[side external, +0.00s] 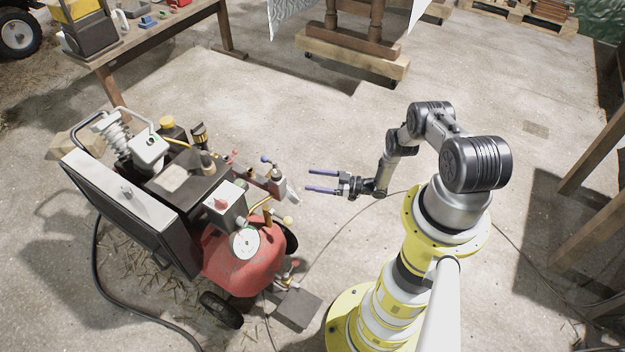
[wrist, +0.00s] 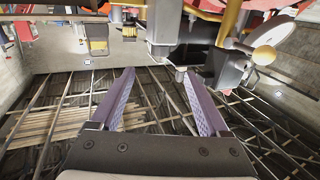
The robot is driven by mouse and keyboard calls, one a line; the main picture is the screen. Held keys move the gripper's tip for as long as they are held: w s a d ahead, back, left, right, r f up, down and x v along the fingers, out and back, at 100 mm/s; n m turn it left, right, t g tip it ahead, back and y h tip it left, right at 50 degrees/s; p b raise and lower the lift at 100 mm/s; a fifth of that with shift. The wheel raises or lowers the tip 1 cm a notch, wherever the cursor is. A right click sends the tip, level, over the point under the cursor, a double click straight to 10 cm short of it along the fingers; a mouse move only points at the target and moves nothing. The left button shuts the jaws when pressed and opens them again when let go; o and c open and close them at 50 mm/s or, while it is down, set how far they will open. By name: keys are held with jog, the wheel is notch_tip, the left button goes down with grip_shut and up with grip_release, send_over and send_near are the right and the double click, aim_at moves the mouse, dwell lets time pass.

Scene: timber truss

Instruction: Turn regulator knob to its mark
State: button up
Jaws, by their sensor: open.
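The air compressor has a red tank (side external: 243,262) and a round white gauge (side external: 245,243) on top. Small fittings stand at its right side, among them a blue-topped one (side external: 265,160) and a yellow ball (side external: 288,221). I cannot tell which is the regulator knob, and no mark can be made out. My gripper (side external: 309,180) is open and empty, just right of these fittings, its fingers pointing left toward them. In the wrist view, the open fingers (wrist: 158,73) have a grey fitting (wrist: 228,68) beyond the right one, with a yellow ball (wrist: 264,56) beside it.
A black hose (side external: 97,255) lies on the floor left of the compressor. A wooden bench (side external: 150,45) with tools stands behind it, and a wooden dolly (side external: 350,62) stands at the back. The floor behind my gripper is clear.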

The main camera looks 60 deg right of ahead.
jog(key=m+t+h, duration=0.1)
jog(key=m+h, duration=0.3)
jog(key=h, duration=0.3)
send_near(276, 175)
jog(key=w, duration=0.9)
jog(key=w+d, duration=0.1)
jog(key=w, duration=0.3)
jog(key=shift+w+d+f, duration=0.1)
jog(key=shift+w+f, duration=0.15)
jog(key=shift+w, duration=0.1)
jog(key=shift+y, duration=0.3)
grip_shut()
